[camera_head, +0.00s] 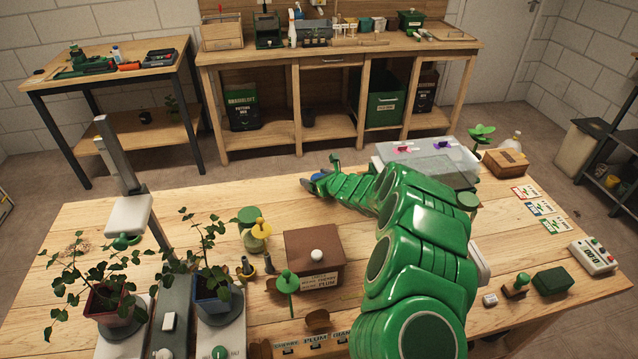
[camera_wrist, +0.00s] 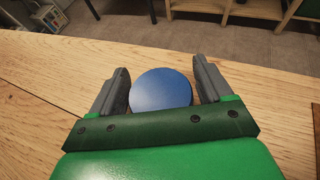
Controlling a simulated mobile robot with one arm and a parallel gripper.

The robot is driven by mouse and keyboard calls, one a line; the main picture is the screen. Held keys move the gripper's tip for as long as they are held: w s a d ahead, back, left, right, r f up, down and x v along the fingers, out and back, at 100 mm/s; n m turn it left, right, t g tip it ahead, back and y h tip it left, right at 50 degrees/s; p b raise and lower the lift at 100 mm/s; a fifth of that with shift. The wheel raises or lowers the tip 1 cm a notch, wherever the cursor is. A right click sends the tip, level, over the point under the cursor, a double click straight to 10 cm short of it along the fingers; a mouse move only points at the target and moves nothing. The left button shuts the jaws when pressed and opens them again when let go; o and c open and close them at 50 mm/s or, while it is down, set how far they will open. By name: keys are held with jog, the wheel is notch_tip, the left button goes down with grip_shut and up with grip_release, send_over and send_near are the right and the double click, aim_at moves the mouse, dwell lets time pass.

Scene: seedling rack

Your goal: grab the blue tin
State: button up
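The blue tin (camera_wrist: 162,89) shows in the wrist view as a round, plain blue top. My gripper (camera_wrist: 162,88) has its two grey fingers spread, one on each side of the tin. A small gap shows between the tin and the right finger; the left finger is very close to the tin's edge, and I cannot tell if it touches. The near edge of the tin is hidden by the gripper's body. In the head view, my gripper (camera_head: 316,182) is over the far edge of the wooden table, and a bit of the blue tin (camera_head: 322,175) shows by its fingers.
A clear lidded box (camera_head: 425,155) stands right of the gripper at the table's far side. A brown box (camera_head: 314,252), a green-lidded jar (camera_head: 252,230) and potted plants stand nearer and left. The tabletop (camera_head: 190,205) left of the gripper is bare.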

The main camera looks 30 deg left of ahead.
aim_at(316, 175)
jog(key=c, duration=0.8)
jog(key=shift+r, duration=0.1)
jog(key=shift+r, duration=0.2)
notch_tip(316, 175, up, 3)
jog(key=shift+r, duration=0.1)
jog(key=s+d+r, duration=0.1)
jog(key=r, duration=0.1)
jog(key=s+d+r, duration=0.1)
jog(key=r, duration=0.1)
jog(key=shift+s+d+r, duration=0.1)
jog(key=shift+s+d, duration=0.2)
jog(key=shift+d, duration=0.05)
jog(key=s+d+r, duration=0.5)
jog(key=s+d, duration=0.2)
jog(key=shift+s, duration=0.25)
